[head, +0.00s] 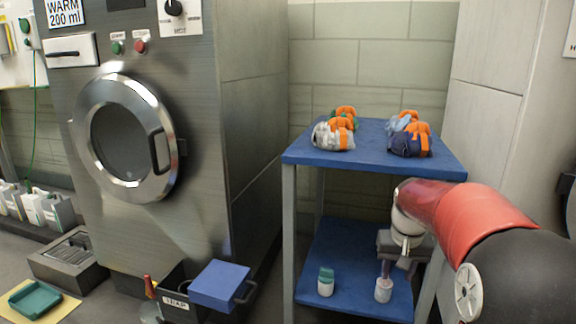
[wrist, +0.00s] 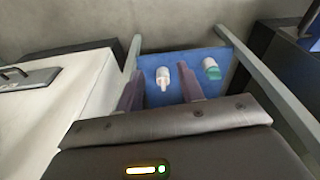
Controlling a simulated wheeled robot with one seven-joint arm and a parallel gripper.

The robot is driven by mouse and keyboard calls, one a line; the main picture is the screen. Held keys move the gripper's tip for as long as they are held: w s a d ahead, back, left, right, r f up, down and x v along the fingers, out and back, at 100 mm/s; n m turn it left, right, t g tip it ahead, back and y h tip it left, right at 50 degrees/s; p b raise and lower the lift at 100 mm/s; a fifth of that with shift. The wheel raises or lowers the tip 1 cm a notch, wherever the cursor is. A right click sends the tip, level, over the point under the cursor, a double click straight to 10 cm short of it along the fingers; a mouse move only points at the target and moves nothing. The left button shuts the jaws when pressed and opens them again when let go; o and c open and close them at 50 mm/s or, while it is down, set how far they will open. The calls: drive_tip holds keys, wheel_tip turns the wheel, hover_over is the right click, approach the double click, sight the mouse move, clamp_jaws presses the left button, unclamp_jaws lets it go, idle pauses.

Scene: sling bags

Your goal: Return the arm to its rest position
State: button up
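My arm, red and black, comes in from the right of the head view. My gripper (head: 392,262) hangs over the lower shelf (head: 345,262) of the blue table. In the wrist view, the fingers of my gripper (wrist: 160,70) stand apart, with nothing seen gripped. A small white bottle (head: 383,291) stands on the lower shelf below the fingers. In the wrist view this white bottle (wrist: 163,78) appears between the fingers, farther off; the exact gap is hard to tell.
Several orange-trimmed sling bags (head: 410,141) sit on the blue table top (head: 372,150). A white-and-teal bottle (head: 326,283) stands at the left of the lower shelf. A steel washer (head: 125,140) stands left; a blue-lidded bin (head: 221,287) is in front. A wall panel (head: 492,95) is close at right.

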drive_tip(key=s+a+r+n+t+p, duration=0.1)
drive_tip(key=s+a+r+p, duration=0.15)
drive_tip(key=s+r, duration=0.35)
drive_tip(key=s+a+r+t+p, duration=0.1)
drive_tip(key=s+a+r, duration=0.3)
drive_tip(key=s, duration=0.4)
drive_tip(key=s+a+n+t+p, duration=0.1)
drive_tip(key=s+a+p, duration=0.1)
drive_tip(key=s, duration=1)
drive_tip(key=shift+a+f+t, duration=0.4)
drive_tip(key=shift+a+f, duration=0.05)
drive_tip(key=shift+a, duration=0.2)
drive_tip(key=shift+a, duration=0.1)
